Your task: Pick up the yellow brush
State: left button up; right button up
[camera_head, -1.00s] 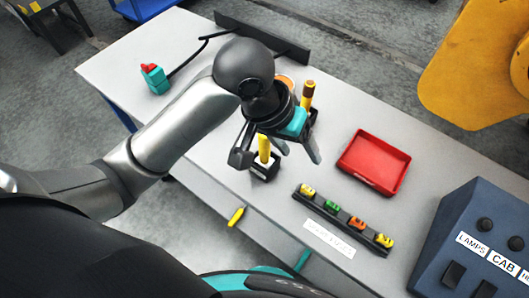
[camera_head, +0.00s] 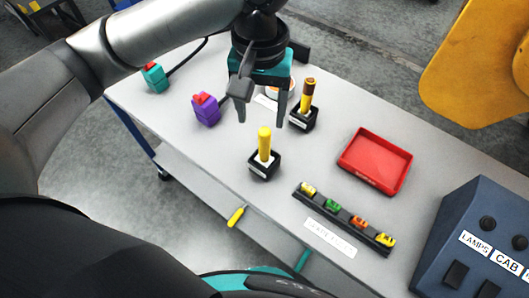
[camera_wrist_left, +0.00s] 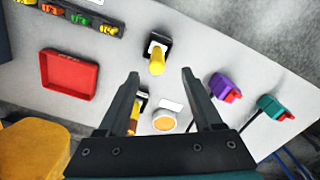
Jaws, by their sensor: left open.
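The yellow brush (camera_head: 264,142) stands upright in a small black holder (camera_head: 263,168) near the table's front edge; only its yellow handle shows, and its lower end is hidden in the holder. The brush (camera_wrist_left: 157,64) also shows in the left wrist view, just ahead of the fingertips. My left gripper (camera_head: 262,119) is open and empty, fingers down, above and behind the brush; it appears apart from it. In the left wrist view the gripper's fingers (camera_wrist_left: 160,73) stand wide apart. My right gripper is not in view.
A second yellow handle with a brown top (camera_head: 308,92) stands in another black holder, behind right. A purple box (camera_head: 206,112) with a red top is at left, a teal one (camera_head: 155,78) beyond. A red tray (camera_head: 375,162) and a black rack (camera_head: 344,218) of small coloured pieces lie at right.

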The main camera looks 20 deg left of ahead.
aim_at(262, 132)
pick_arm(q)
notch_tip(262, 132, down, 7)
jog(key=shift+r+b, duration=0.1)
jog(key=shift+b, duration=0.6)
jog(key=f, duration=0.1)
jog(key=f+b, duration=0.1)
jog(key=f, duration=0.2)
jog(key=shift+w+d+f, duration=0.15)
jog(key=shift+w+d, duration=0.05)
jog(key=shift+w, duration=0.1)
jog(key=shift+f, duration=0.6)
jog(key=shift+c, duration=0.3)
grip_shut()
jog(key=shift+r, duration=0.1)
